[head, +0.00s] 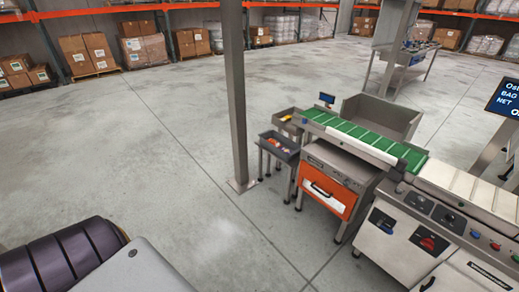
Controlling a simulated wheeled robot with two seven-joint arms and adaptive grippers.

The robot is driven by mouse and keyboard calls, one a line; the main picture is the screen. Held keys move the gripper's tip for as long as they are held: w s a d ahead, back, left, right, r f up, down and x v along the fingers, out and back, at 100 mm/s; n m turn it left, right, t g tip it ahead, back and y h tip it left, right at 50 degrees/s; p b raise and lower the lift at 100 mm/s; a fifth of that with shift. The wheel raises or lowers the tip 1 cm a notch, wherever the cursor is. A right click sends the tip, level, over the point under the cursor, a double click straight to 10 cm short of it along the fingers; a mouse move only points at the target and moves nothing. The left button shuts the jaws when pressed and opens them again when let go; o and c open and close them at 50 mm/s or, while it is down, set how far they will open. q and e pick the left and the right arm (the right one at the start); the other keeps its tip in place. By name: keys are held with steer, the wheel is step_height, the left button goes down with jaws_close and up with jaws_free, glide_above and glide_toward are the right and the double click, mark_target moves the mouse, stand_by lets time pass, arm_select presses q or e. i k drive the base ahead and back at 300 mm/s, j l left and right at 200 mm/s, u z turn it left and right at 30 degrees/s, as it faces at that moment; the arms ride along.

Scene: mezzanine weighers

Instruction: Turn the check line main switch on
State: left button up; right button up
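The check line (402,240) stands at the right, a grey cabinet below a belt. A red rotary switch (428,243) sits on a dark plate on the cabinet front and looks like the main switch. Its handle position is too small to read. Left of it is another dark plate (382,220). Above are two black dials (420,202) and, to the right, a row of small buttons (475,234), including green and red ones. Neither gripper shows; only a dark ribbed part and a grey part of mine are at the lower left.
A green belt conveyor (365,136) runs over an orange-fronted unit (326,191). A grey post (235,100) stands left of it, near grey bins (279,147). A display (506,97) is at the right edge. Open concrete floor (170,150) lies at the left and centre.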

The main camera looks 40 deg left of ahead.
mark_target(427, 242)
steer(key=u, duration=0.95)
steer(key=z, duration=1.65)
